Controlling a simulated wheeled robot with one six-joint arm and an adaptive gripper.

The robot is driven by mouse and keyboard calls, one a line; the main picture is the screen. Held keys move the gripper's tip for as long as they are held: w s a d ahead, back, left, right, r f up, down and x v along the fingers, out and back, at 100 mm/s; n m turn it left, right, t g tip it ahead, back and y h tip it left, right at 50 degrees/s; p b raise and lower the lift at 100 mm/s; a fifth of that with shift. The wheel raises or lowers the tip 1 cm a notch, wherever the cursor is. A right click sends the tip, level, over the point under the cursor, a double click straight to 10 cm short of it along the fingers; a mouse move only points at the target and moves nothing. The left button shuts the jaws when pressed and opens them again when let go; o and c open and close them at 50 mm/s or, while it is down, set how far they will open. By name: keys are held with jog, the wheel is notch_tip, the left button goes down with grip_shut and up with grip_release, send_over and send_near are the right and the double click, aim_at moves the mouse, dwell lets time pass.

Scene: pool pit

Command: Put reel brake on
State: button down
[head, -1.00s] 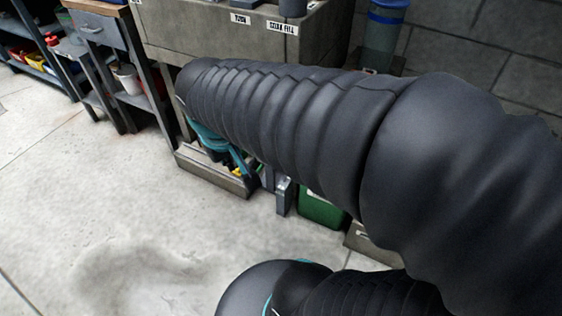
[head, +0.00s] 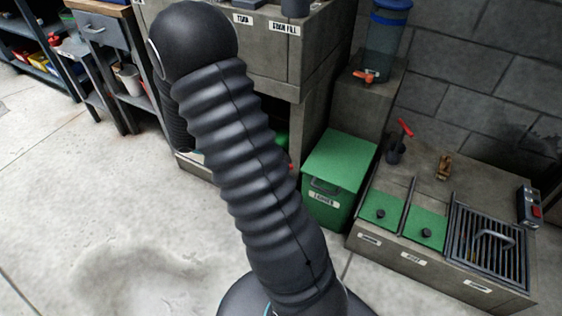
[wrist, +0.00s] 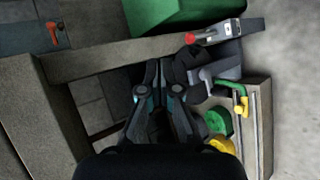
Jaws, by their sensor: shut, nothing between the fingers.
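My gripper (wrist: 160,72) shows in the wrist view with its dark fingers together and nothing between them. In the head view it is hidden behind my arm. I cannot pick out the reel brake for certain. In the wrist view, a grey metal bracket (wrist: 222,32) with a red knob (wrist: 190,38) lies up and right of the fingertips. Below it are a green round part (wrist: 216,121), a yellow round part (wrist: 220,144) and a green and yellow fitting (wrist: 240,98). My gripper is apart from all of these.
A green lidded bin (head: 338,165) stands right of my arm. Beyond it is a low concrete counter (head: 400,255) with green lids, a grate (head: 487,245) and a red-handled lever (head: 403,130). A blue-topped cylinder (head: 385,45) stands behind. Open floor (head: 80,210) lies at left.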

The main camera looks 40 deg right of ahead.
aim_at(291, 161)
jog(key=w+d+f+n+h, duration=0.1)
jog(key=w+f, duration=0.1)
jog(key=f, duration=0.5)
jog(key=w+d+f+n+t+h, duration=0.1)
jog(key=d+f+h, duration=0.1)
jog(key=f, duration=0.5)
jog(key=shift+w+d+f, duration=0.2)
jog(key=shift+w+d, duration=0.05)
jog(key=shift+w, duration=0.15)
jog(key=x, duration=1)
jog(key=shift+w, duration=0.1)
jog(key=shift+a+f+b, duration=0.1)
jog(key=shift+a+b, duration=0.1)
jog(key=shift+b, duration=0.25)
